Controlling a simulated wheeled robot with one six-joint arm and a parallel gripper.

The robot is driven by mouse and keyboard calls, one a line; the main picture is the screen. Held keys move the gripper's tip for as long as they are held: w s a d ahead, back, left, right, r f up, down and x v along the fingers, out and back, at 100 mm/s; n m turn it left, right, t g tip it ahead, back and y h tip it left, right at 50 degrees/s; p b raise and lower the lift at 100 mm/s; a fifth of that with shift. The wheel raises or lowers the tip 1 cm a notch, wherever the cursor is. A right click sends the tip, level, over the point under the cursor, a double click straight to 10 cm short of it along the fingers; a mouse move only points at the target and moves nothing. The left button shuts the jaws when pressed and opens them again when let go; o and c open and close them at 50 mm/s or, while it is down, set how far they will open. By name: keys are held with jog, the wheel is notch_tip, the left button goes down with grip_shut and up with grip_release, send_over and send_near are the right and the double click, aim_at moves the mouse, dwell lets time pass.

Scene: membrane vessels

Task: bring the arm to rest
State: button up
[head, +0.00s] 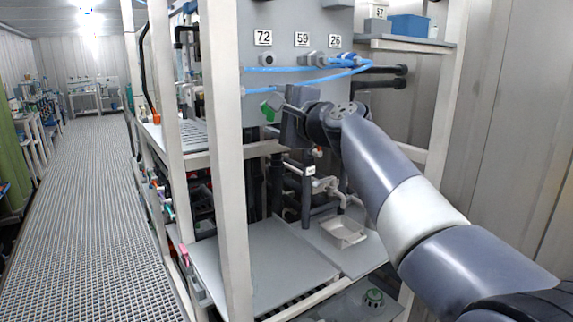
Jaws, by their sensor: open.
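My arm reaches in from the lower right toward the grey panel (290,25) of the rack. My gripper (272,108) is at the arm's far end, in front of the lower part of the panel, below the blue hoses. A small green piece (267,112) shows at the fingertips. I cannot tell whether it is part of the gripper or a thing behind it. The jaws are open, and nothing is clearly seen held between them.
White rack posts (226,150) stand left of my gripper. Blue hoses (310,72) run close above it. A tap (325,186) and a metal tray (344,232) sit below. Grey shelves (255,265) lie lower. A grated walkway (85,220) is clear at the left.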

dwell(0.5)
jog(key=b+v, duration=0.3)
jog(key=v, duration=0.8)
jog(key=w+a+m+p, duration=0.4)
jog(key=w+m+p, duration=0.3)
jog(key=m+p, duration=0.8)
jog(key=shift+a+r+m, duration=0.15)
jog(key=shift+a+m, duration=0.05)
jog(key=shift+m, duration=0.4)
jog(key=shift+w, duration=0.1)
